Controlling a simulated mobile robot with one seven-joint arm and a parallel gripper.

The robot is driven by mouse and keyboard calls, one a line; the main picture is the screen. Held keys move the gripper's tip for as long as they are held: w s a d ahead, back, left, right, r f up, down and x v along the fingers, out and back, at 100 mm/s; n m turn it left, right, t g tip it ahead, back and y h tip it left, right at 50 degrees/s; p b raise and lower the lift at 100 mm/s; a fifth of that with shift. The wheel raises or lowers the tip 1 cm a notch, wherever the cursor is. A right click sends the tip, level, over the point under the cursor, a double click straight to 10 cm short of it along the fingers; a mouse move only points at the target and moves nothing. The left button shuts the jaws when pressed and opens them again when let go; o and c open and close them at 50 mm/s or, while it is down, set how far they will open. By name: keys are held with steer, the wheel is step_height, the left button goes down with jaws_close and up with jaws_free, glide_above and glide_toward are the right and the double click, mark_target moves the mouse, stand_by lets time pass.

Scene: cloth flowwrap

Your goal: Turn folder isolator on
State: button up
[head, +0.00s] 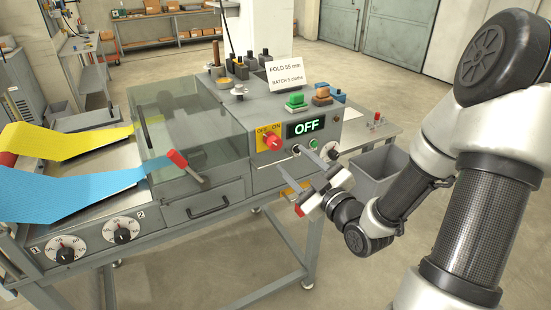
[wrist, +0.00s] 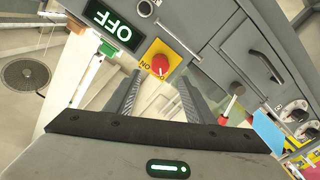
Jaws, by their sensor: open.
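The folder isolator is a red rotary knob (head: 271,140) on a yellow plate (head: 263,132) marked OFF and ON, on the front of the grey machine. A display (head: 305,127) to its right reads OFF in green letters. My gripper (head: 300,181) is open and empty, in front of the machine, below and right of the knob and apart from it. In the wrist view the red knob (wrist: 160,66) shows between my open fingers (wrist: 160,78), beyond their tips. The display (wrist: 113,24) shows upside down there. The exact pointing of the knob is too small to tell.
A lever with a red handle (head: 177,159) sticks out left of the knob. Green (head: 296,101) and orange (head: 321,96) buttons sit on top of the machine. Two numbered dials (head: 122,230) are at the lower left. A grey bin (head: 380,170) stands at the right.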

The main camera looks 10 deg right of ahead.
mark_target(277, 145)
steer(key=b+x, duration=0.1)
steer(key=x, duration=0.9)
steer(key=shift+w+a, duration=0.1)
steer(key=shift+w, duration=0.05)
steer(key=c, duration=1.1)
steer(key=shift+o, duration=0.2)
